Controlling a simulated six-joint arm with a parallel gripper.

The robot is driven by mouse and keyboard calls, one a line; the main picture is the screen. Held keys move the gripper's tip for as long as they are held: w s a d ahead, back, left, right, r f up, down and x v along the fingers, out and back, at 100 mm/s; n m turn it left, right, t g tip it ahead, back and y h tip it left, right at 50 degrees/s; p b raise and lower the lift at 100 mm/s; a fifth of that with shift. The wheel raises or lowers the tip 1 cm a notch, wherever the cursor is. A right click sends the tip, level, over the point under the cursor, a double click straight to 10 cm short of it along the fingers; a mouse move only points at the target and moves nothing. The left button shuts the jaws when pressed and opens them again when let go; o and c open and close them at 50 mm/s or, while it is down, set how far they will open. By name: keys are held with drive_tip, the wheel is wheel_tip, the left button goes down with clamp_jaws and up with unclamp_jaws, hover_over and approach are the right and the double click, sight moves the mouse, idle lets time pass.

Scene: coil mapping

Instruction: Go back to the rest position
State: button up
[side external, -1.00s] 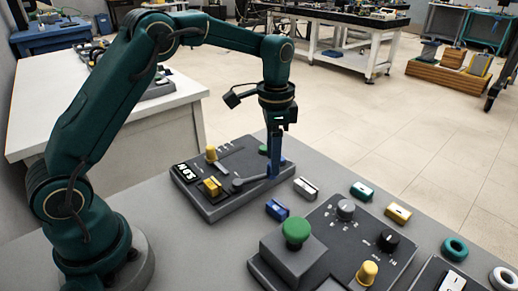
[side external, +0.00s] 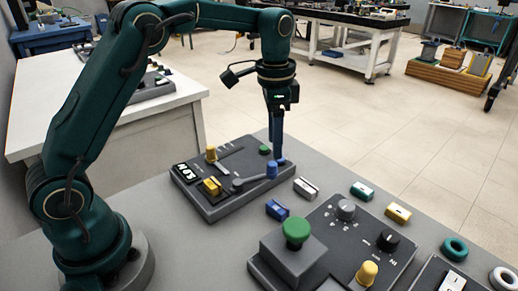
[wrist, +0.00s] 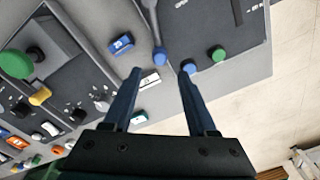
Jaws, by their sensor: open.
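My gripper (side external: 277,150) hangs pointing down just above the far right part of the dark control panel (side external: 222,197). In the wrist view my gripper (wrist: 160,73) has its two blue fingers spread apart with nothing held between them. A grey lever (side external: 252,180) with a blue knob (side external: 271,169) lies on the panel close below the fingertips. The blue knob (wrist: 160,56) shows just beyond the gap between the fingers in the wrist view, and no finger closes on it.
A second panel with a tall green button (side external: 296,232) stands in front. Small blue (side external: 277,209) and white (side external: 306,187) blocks lie between.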

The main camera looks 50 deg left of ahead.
drive_tip(key=s+d+r+n+t, duration=0.1)
drive_tip(key=s+r+t, duration=0.2)
drive_tip(key=s+r, duration=0.65)
drive_tip(key=s+f+n+t, duration=0.2)
drive_tip(key=s+f+n, duration=0.3)
drive_tip(key=s, duration=0.5)
drive_tip(key=shift+s+d+f+n, duration=0.15)
drive_tip(key=shift+s+d+n, duration=0.1)
drive_tip(key=shift+n, duration=0.15)
